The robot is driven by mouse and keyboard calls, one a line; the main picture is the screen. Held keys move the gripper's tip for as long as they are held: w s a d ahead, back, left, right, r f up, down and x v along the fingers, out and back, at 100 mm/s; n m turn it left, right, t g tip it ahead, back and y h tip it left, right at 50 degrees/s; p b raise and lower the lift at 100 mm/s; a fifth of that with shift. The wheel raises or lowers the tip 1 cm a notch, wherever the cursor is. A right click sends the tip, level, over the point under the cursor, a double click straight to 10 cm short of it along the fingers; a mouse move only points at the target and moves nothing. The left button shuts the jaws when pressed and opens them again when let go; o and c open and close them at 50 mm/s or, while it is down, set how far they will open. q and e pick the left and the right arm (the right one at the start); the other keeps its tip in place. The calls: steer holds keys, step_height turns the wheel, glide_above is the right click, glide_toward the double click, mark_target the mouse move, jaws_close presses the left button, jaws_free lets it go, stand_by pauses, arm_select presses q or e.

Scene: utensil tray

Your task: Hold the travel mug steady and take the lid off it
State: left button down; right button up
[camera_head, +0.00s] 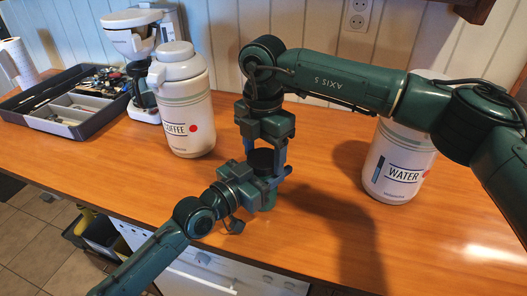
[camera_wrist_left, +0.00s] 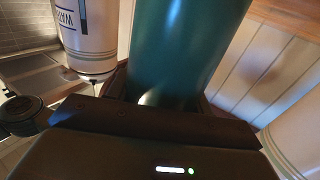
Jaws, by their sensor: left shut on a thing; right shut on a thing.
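The travel mug is a teal-green cylinder, mostly hidden in the head view, with a small part (camera_head: 268,202) showing below my left gripper. Its smooth wall (camera_wrist_left: 175,45) fills the middle of the left wrist view. My left gripper (camera_head: 262,182) is shut on the mug from the front left. The dark lid (camera_head: 262,160) is above my left gripper. My right gripper (camera_head: 264,148) points down from above and is shut on the lid, one finger on each side. Whether the lid still touches the mug's rim is hidden by the grippers.
A white COFFEE jug (camera_head: 184,108) stands close on the left, a WATER jug (camera_head: 397,165) on the right behind my right arm. A black utensil tray (camera_head: 73,130) and white coffee machine (camera_head: 131,42) stand back left. The wooden counter (camera_head: 120,180) is clear at front left.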

steer(key=n, duration=0.6)
steer(key=o, duration=1.1)
